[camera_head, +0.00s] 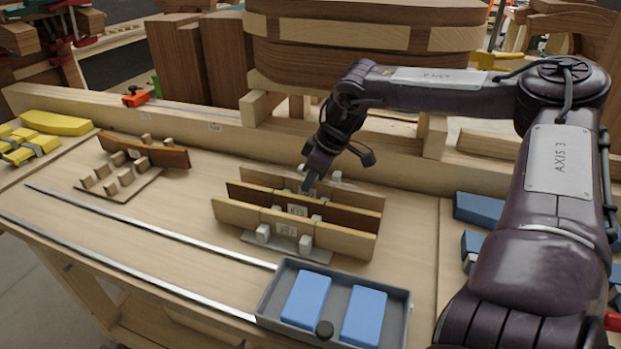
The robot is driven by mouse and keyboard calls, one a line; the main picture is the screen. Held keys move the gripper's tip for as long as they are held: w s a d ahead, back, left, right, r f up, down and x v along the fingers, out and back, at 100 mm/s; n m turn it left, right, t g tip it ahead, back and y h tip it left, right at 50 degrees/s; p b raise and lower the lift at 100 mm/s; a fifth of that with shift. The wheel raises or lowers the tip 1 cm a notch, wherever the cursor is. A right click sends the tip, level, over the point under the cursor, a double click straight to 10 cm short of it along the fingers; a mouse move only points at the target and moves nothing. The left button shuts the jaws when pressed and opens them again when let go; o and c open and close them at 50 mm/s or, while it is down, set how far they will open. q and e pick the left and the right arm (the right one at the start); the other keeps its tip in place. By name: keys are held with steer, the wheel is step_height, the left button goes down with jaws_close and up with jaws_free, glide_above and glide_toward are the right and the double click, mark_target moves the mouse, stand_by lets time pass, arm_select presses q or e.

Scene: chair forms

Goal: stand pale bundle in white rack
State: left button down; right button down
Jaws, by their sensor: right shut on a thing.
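The white rack (318,255) sits mid-bench, with pale posts showing at its front and back. Three long slats stand in it one behind another: a pale front one (240,215), a darker brown middle one (250,195) and a back one (358,197) with a pale yellowish edge. I take the back one for the pale bundle. My right gripper (310,184) comes down from above and is shut on the back one near its middle. The fingertips are partly hidden, and so is the rack's floor under the slats. My left gripper is out of view.
A second rack (112,188) with wooden pegs and a brown curved slat (145,151) stands at left. A grey tray (335,285) with two blue blocks is in front. Yellow pieces (55,123) lie far left, more blue blocks (478,209) at right. A thick beam runs behind.

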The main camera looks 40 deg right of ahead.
steer(key=shift+f, duration=0.25)
steer(key=c, duration=1.3)
jaws_free()
